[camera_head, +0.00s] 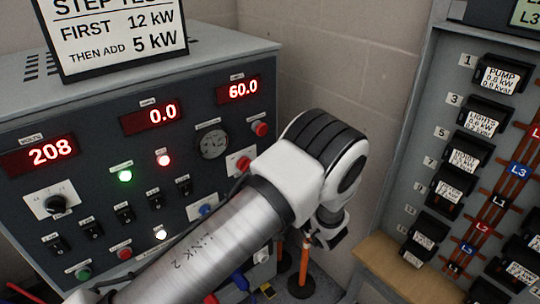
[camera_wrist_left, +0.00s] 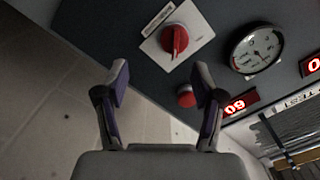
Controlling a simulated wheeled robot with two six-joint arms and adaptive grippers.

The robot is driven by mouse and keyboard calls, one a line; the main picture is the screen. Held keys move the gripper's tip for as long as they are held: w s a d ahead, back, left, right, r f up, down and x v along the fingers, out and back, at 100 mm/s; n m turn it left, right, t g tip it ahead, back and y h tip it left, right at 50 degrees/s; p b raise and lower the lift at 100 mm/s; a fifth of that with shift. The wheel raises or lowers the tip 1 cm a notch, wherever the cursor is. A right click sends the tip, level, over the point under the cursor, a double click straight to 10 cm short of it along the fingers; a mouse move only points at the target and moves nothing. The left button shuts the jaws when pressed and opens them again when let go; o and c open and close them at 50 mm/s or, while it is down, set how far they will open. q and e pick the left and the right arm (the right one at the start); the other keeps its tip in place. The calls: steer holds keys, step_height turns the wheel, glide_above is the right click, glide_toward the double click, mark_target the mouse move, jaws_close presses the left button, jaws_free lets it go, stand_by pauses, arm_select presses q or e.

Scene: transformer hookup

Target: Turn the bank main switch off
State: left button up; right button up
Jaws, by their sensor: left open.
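A dark grey load bank panel carries a red rotary switch on a white plate, seen in the left wrist view (camera_wrist_left: 174,40) just beyond my fingertips. Its small label is too blurred to read. In the head view the red switch (camera_head: 243,163) is partly hidden by my arm. My left gripper (camera_wrist_left: 160,84) is open and empty, apart from the switch. In the head view the left gripper (camera_head: 328,236) is partly hidden behind my wrist. A red round button (camera_wrist_left: 186,96) sits near the right finger. My right gripper is not in view.
The voltage display (camera_head: 38,153) reads 208, the current display (camera_head: 150,117) 0.0 and another display (camera_head: 238,90) 60.0. A round gauge (camera_head: 213,143) sits above the switch. A breaker panel (camera_head: 400,200) stands right.

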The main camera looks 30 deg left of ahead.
mark_target(249, 164)
arm_select(q)
steer(key=a, duration=0.2)
steer(key=w+a+r, duration=0.1)
steer(key=a, duration=0.1)
steer(key=a+r+p, duration=0.1)
steer(key=a, duration=0.2)
steer(key=shift+w+a, duration=0.1)
steer(key=shift+w, duration=0.3)
steer(key=c, duration=1.1)
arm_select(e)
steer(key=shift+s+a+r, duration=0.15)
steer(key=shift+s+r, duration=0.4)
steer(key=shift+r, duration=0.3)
